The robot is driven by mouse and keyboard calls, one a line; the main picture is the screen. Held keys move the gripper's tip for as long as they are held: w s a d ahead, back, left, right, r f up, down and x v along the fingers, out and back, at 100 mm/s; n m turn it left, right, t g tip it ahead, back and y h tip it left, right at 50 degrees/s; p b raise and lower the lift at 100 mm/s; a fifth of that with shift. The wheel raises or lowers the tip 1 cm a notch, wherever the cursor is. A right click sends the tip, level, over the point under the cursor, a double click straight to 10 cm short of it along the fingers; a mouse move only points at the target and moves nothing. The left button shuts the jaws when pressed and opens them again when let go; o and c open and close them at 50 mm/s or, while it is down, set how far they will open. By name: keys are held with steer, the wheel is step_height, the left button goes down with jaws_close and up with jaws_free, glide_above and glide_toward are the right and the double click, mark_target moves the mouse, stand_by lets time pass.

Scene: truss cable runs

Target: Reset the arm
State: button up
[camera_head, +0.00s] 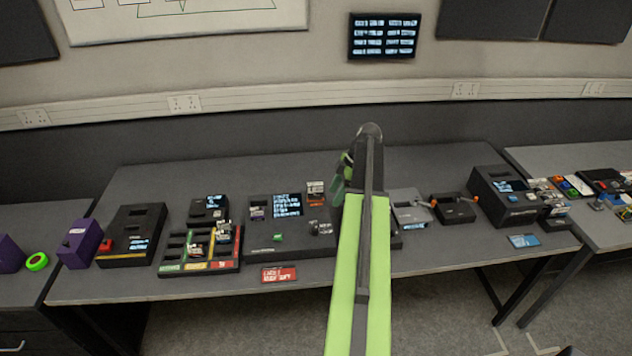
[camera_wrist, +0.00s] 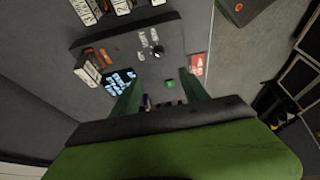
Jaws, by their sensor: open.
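My arm (camera_head: 362,270) is raised and reaches forward over the middle of the grey bench (camera_head: 440,260). My gripper (camera_head: 342,178) is partly hidden behind the arm's black end link in the head view. In the wrist view my gripper (camera_wrist: 160,98) shows two green fingers spread apart with nothing held between them. The fingers hang above a dark panel (camera_head: 290,243) with a small screen and a green button. The panel (camera_wrist: 150,70) also shows beyond the fingertips in the wrist view.
A tray with coloured labels (camera_head: 200,250) and a black box (camera_head: 132,235) stand to the left. A grey box (camera_head: 411,205) and a larger black box (camera_head: 505,195) stand to the right. A red card (camera_head: 279,274) lies near the front edge. A screen (camera_head: 384,36) hangs on the wall.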

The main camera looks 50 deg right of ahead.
steer(key=w+a+f+n+g+b, duration=0.1)
steer(key=w+a+n, duration=0.1)
steer(key=w+a, duration=0.55)
steer(key=w+a+f+n+b, duration=0.15)
steer(key=w+a, duration=0.35)
steer(key=a, duration=0.5)
steer(key=w+a+f+n+g+b, duration=0.1)
steer(key=a, duration=0.9)
steer(key=w+a+f+n+g+b, duration=0.1)
steer(key=a+f, duration=0.1)
steer(key=a, duration=0.9)
steer(key=s+a+f+m+h, duration=0.1)
steer(key=s+a+m, duration=0.2)
steer(key=a+m, duration=0.3)
steer(key=s+a+f+m+h+b, duration=0.1)
steer(key=s+a+m+h, duration=0.1)
steer(key=s+a+m, duration=0.2)
steer(key=a+m, duration=0.3)
steer(key=m, duration=0.2)
steer(key=shift+f, duration=0.15)
